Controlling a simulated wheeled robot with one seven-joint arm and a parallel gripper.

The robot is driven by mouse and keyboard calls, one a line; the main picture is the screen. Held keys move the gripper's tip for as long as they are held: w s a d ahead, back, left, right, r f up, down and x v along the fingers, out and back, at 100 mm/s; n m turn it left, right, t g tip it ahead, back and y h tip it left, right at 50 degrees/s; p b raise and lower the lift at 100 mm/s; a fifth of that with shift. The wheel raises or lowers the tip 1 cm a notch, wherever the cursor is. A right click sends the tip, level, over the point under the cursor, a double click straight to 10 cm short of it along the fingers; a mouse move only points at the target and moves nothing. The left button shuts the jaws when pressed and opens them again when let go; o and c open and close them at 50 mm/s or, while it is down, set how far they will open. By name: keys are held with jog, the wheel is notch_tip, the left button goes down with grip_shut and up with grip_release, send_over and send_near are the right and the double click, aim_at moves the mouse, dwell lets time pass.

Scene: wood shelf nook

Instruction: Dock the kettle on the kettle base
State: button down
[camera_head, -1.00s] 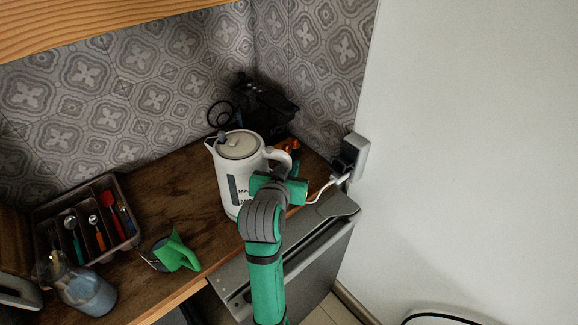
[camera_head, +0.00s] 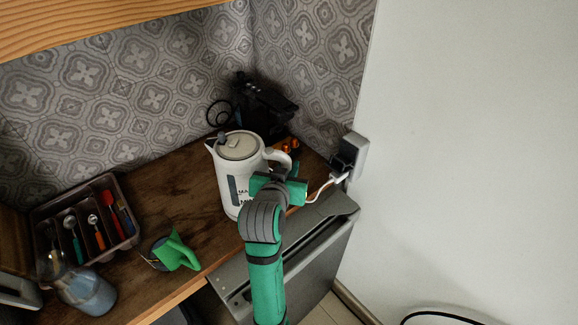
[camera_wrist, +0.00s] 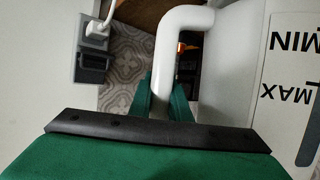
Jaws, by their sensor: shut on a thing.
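The white kettle (camera_head: 237,170), with a pale lid and a dark level window, is upright above the back right of the wooden counter. In the wrist view the kettle's white body (camera_wrist: 232,75) shows MIN and MAX marks upside down. My gripper (camera_head: 283,178) is shut on the kettle's handle, on the kettle's right side; the green fingers (camera_wrist: 160,97) lie on both sides of it. The kettle base is not visible; a white cord (camera_head: 322,190) runs from the wall socket toward the kettle. Whether the kettle's bottom touches anything is hidden.
A black appliance (camera_head: 262,108) stands close behind the kettle. A socket (camera_head: 350,158) is on the wall at right. A green object (camera_head: 176,252), a cutlery tray (camera_head: 137,228) and a jar (camera_head: 88,292) stand to the left. Bare counter (camera_head: 180,195) lies left of the kettle.

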jog(key=shift+f, duration=0.35)
jog(key=c, duration=1.9)
grip_release()
jog(key=shift+c, duration=0.2)
jog(key=shift+f, duration=0.1)
